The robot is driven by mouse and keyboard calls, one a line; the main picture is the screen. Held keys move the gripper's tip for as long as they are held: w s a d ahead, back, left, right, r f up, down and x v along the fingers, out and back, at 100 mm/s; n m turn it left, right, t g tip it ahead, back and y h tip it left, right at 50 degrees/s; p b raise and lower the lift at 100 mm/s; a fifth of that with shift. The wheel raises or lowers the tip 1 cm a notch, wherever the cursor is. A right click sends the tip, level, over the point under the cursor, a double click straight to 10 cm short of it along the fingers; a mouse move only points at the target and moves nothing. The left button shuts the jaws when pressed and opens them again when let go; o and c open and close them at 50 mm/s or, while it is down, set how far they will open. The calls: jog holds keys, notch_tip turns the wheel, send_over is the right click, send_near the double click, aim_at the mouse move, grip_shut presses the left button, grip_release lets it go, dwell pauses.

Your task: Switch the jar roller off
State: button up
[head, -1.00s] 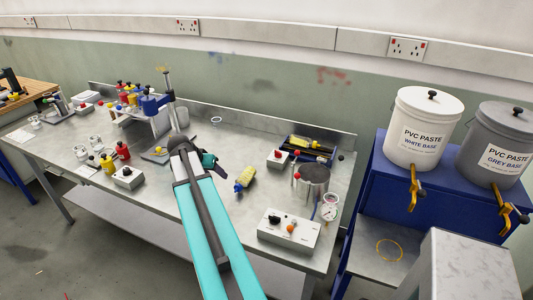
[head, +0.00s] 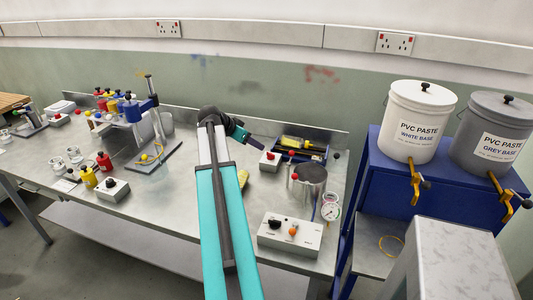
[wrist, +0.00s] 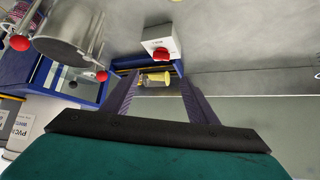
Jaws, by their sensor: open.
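The jar roller (head: 302,148) is a dark blue unit with a yellow jar lying on it, at the back right of the bench. It also shows in the wrist view (wrist: 125,65), beyond my fingers. A white box with a red button (head: 270,160) stands just left of it; in the wrist view this box (wrist: 163,40) is above the fingertips. I cannot tell from these frames whether the button is pressed. My gripper (head: 246,138) is open and empty, left of the white box and above the bench. In the wrist view its two fingers (wrist: 157,80) frame the yellow jar.
A metal pot (head: 306,185) with a red knob stands in front of the roller, beside a round gauge (head: 330,211). A white control box (head: 290,234) is at the front. A yellow bottle (head: 243,177) is partly hidden by my arm.

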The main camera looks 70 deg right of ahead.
aim_at(270, 153)
jog(key=shift+w+f, duration=0.1)
jog(key=p+x, duration=0.4)
jog(key=x, duration=0.8)
jog(key=shift+d, duration=0.1)
jog(key=shift+p+x, duration=0.3)
jog(key=shift+x, duration=0.45)
jog(key=shift+f, duration=0.1)
jog(key=shift+c, duration=0.3)
jog(key=c, duration=1)
